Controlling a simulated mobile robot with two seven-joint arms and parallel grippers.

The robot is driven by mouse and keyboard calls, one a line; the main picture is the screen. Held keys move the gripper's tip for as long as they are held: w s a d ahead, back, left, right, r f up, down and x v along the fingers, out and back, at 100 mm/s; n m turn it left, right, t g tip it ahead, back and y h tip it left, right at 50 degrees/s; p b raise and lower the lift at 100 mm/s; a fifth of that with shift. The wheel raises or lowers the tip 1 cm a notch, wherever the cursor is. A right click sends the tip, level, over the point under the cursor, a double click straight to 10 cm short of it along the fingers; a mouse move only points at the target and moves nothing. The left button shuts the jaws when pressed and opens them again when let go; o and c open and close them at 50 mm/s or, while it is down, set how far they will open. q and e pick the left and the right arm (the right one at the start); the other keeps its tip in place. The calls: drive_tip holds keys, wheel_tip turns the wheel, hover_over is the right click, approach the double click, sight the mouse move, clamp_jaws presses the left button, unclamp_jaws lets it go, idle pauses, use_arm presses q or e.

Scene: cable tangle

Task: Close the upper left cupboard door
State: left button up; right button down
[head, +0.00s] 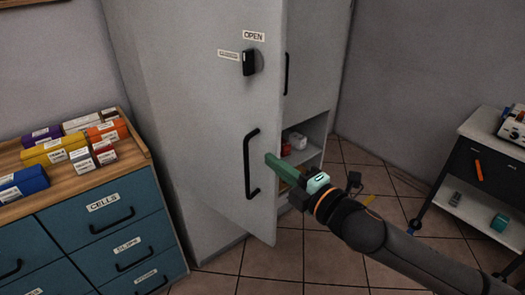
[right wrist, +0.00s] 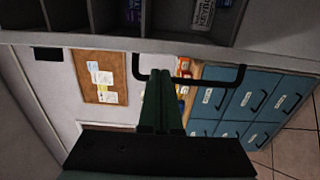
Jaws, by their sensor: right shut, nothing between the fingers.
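The tall grey cupboard's left door (head: 215,120) stands ajar, its free edge swung out from the cupboard body. It carries a black vertical handle (head: 250,163), a black knob (head: 250,62) and an "OPEN" label. My right gripper (head: 272,160) is shut and empty, its green fingers just right of the handle at the door's free edge. In the right wrist view the fingers (right wrist: 165,80) overlap the dark handle bar (right wrist: 220,84); I cannot tell whether they touch it or the door. My left gripper is not in view.
Behind the door are a second door with a handle (head: 286,73) and open shelves with small items (head: 298,141). A blue drawer unit (head: 110,235) with boxes on top stands left. A trolley (head: 480,150) stands right. Tiled floor (head: 300,255) lies clear in front.

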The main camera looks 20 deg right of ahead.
sight(263, 154)
drive_tip(key=shift+x, duration=2.2)
drive_tip(key=shift+d, duration=0.15)
